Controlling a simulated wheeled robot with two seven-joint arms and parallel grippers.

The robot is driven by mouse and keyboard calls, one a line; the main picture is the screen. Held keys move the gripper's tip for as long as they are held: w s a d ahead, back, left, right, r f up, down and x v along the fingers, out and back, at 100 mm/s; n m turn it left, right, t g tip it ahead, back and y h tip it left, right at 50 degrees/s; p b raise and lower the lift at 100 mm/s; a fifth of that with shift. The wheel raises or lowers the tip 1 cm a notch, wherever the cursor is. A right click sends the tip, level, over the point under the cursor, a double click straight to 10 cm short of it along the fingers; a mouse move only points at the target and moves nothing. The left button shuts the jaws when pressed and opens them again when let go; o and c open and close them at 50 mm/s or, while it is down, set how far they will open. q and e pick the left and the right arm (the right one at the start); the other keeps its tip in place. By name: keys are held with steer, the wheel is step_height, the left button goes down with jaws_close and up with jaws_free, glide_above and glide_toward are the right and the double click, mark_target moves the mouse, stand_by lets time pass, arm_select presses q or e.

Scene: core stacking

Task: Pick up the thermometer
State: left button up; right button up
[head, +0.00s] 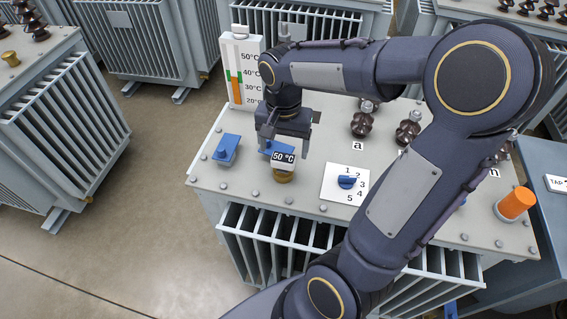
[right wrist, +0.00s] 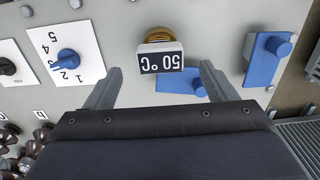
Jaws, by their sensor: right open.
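The thermometer (head: 283,161) has a white block head with a black display reading 50 °C. It stands on a round brass fitting (head: 283,176) on the transformer's grey top plate. My right gripper (head: 283,148) is open, just behind and above the thermometer in the head view. In the right wrist view, the thermometer (right wrist: 161,60) shows between and beyond the tips of the two open fingers, apart from them. Its brass base (right wrist: 160,35) shows past the display. My left gripper is not in view.
Blue valve blocks stand at left (head: 226,148) and behind the thermometer (head: 272,148). A numbered dial plate (head: 345,184) with a blue knob is to the right. A large temperature scale (head: 241,72) stands behind. Dark bushings (head: 361,124) and an orange cylinder (head: 516,203) are farther right.

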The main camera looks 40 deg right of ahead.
mark_target(284, 156)
step_height(284, 156, down, 7)
steer(key=shift+w+d+f, duration=0.1)
steer(key=shift+f, duration=0.1)
stand_by(0.3)
steer(key=c, duration=1.1)
steer(key=shift+r, duration=0.1)
